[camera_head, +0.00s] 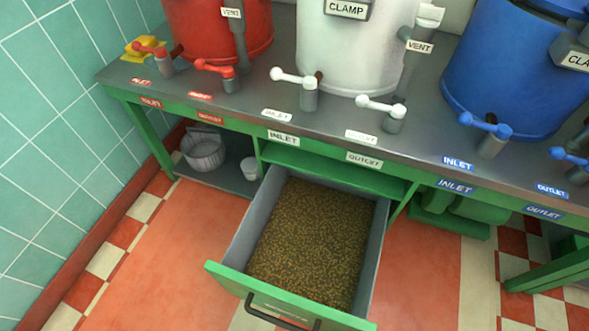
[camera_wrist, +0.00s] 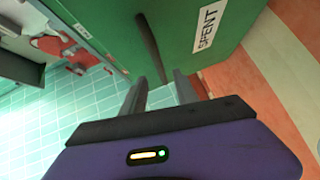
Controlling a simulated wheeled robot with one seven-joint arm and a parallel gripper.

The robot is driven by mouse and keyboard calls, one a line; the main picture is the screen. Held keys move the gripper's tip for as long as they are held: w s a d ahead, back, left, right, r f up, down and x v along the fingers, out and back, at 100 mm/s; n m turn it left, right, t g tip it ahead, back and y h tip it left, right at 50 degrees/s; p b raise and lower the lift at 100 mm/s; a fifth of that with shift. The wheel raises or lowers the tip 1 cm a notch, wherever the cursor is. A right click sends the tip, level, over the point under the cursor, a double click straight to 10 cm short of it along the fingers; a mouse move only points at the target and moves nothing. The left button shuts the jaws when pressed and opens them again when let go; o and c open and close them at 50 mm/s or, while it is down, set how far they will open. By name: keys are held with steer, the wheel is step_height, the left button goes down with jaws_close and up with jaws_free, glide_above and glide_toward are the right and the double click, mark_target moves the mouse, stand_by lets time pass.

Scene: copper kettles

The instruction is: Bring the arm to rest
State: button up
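My gripper (camera_wrist: 160,76) shows in the wrist view with its two grey fingers apart and a gap between them. It is open and holds nothing that I can see. Just beyond the fingertips is the dark bar handle (camera_wrist: 148,45) of a green drawer front (camera_wrist: 185,30) labelled SPENT. The lower end of the handle lines up with the gap; I cannot tell whether a finger touches it. In the head view the drawer (camera_head: 225,280) is pulled out, full of brownish grain, with its black handle (camera_head: 270,317) at the bottom edge. My gripper cannot be made out there.
Above the drawer is a grey-topped bench (camera_head: 250,95) with red (camera_head: 215,30), white (camera_head: 355,50) and blue (camera_head: 510,70) kettles and their projecting valves. A tiled wall (camera_head: 60,130) stands on the left. A bucket (camera_head: 203,150) sits on the lower shelf. The floor beside the drawer is clear.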

steer(key=s+d+r+m+h, duration=0.1)
steer(key=d+r+m+h, duration=0.3)
steer(key=d+r+m, duration=0.85)
steer(key=s+d+r+m+h, duration=0.25)
steer(key=d+r+m, duration=0.55)
steer(key=r, duration=0.7)
step_height(320, 180, up, 31)
steer(key=m+p, duration=0.1)
steer(key=p, duration=2.9)
steer(key=shift+w+a+f+h, duration=0.2)
steer(key=shift+w+a+h, duration=0.15)
steer(key=shift+w, duration=0.1)
steer(key=shift+f, duration=0.1)
